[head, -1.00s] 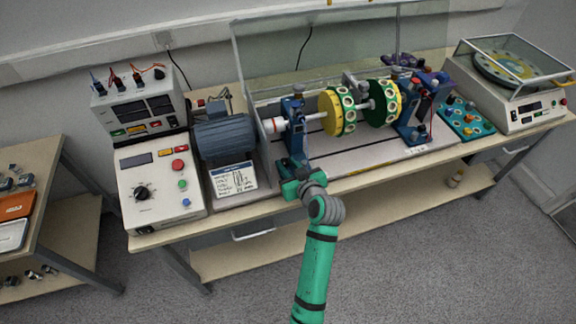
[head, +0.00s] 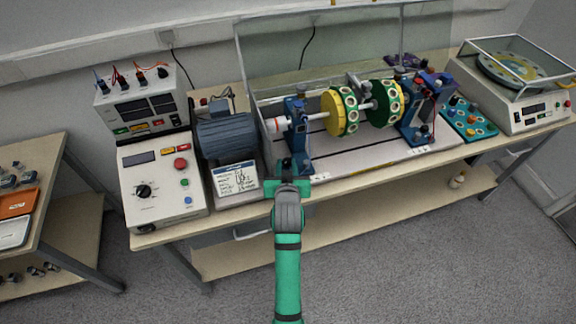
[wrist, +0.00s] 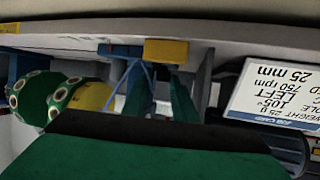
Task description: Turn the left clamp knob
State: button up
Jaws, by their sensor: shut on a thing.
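The left bearing stand (head: 297,130) is a blue upright at the left end of the rotor shaft. My gripper (head: 287,172) is at its foot, at the front edge of the rig base. In the wrist view the green fingers (wrist: 161,92) reach to a small dark part under a yellow block (wrist: 166,50). The gripper is shut on this part, which I take for the left clamp knob (wrist: 164,73). The fingers hide most of it, and its turn angle cannot be seen. The yellow and green rotor discs (head: 341,112) sit right of the stand.
A grey motor (head: 226,137) and a white label card (head: 235,178) are close on the left, with a control box (head: 160,180) beyond. The card also shows upside down in the wrist view (wrist: 280,92). A clear guard (head: 340,45) stands behind the rotor. The floor in front is free.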

jog(key=shift+f, duration=0.1)
dwell(0.3)
jog(key=o, duration=0.8)
jog(key=shift+c, duration=0.2)
jog(key=v, duration=1.1)
jog(key=shift+a, duration=0.2)
jog(key=shift+w, duration=0.1)
